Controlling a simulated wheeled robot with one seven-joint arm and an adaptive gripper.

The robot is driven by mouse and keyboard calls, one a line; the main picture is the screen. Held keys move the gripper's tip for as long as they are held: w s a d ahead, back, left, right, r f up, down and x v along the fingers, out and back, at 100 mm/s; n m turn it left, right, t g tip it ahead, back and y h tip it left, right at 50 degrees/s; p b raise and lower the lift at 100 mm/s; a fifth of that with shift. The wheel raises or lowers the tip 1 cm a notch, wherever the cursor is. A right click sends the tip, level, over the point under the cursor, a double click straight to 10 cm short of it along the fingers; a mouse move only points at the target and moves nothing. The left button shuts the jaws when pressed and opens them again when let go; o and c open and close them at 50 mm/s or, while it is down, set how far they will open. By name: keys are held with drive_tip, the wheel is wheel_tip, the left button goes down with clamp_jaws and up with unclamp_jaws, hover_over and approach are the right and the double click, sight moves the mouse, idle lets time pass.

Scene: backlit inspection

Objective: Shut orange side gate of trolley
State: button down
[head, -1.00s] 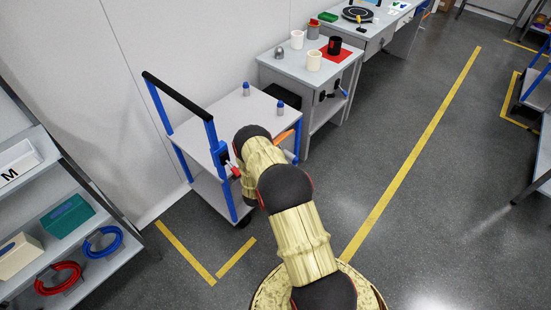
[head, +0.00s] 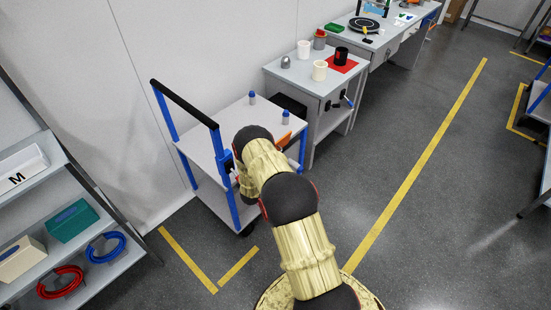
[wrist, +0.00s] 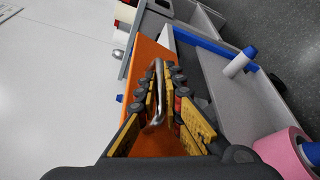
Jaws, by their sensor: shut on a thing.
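The trolley (head: 213,128) has a grey top, blue posts and a black push bar, and stands left of centre in the head view. Its orange side gate (head: 284,140) shows only as a small piece beside my arm. In the wrist view the orange gate (wrist: 147,58) fills the middle, with a metal bar handle (wrist: 158,85) on it. My gripper (wrist: 162,88) is shut on this handle, its yellow and black fingers on both sides. My gripper is hidden behind my arm in the head view. Whether the gate is latched cannot be seen.
Two blue-capped bottles (head: 252,97) (head: 285,118) stand on the trolley top. A pink roll-like thing (wrist: 284,150) is near the wrist view's lower right. A grey table (head: 300,75) with cups stands behind the trolley. Shelving (head: 75,225) is at left; open floor (head: 440,200) is at right.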

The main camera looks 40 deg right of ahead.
drive_tip(key=c, duration=2.2)
unclamp_jaws()
drive_tip(key=v, duration=1.2)
